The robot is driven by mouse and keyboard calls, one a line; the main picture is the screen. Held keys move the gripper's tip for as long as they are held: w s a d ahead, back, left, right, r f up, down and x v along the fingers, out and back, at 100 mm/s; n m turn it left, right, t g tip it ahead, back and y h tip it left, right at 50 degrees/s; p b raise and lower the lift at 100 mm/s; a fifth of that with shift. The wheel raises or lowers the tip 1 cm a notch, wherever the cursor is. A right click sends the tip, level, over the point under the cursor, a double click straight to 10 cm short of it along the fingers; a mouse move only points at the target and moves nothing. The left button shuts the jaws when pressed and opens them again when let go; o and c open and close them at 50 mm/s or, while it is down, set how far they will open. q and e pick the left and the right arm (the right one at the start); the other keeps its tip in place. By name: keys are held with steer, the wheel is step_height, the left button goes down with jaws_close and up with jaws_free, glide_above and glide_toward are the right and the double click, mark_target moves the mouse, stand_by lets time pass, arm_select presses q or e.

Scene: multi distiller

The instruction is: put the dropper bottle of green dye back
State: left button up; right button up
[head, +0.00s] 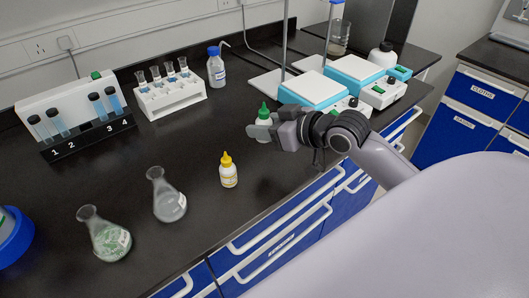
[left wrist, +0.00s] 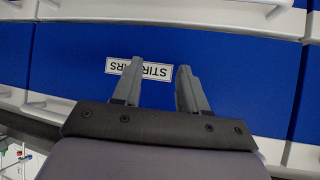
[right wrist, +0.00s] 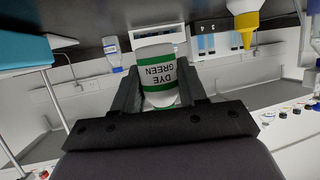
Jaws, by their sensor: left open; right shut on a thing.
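The dropper bottle of green dye (head: 264,112) is white with a green cap, and stands out near the middle of the bench in the head view. My right gripper (head: 262,130) is shut on it.
A yellow-capped dropper bottle (head: 228,170) stands left of my right gripper. Two flasks (head: 168,198) (head: 108,238) are at the front left. A vial rack (head: 170,96) and wash bottle (head: 216,70) stand at the back. Bench between them is clear.

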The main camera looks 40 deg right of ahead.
mark_target(265, 162)
step_height(265, 162, down, 7)
steer(key=shift+f+b, duration=0.2)
steer(key=shift+b, duration=0.2)
steer(key=shift+f, duration=0.1)
steer(key=o, duration=0.8)
steer(key=shift+v, duration=6)
steer(key=shift+a, duration=0.1)
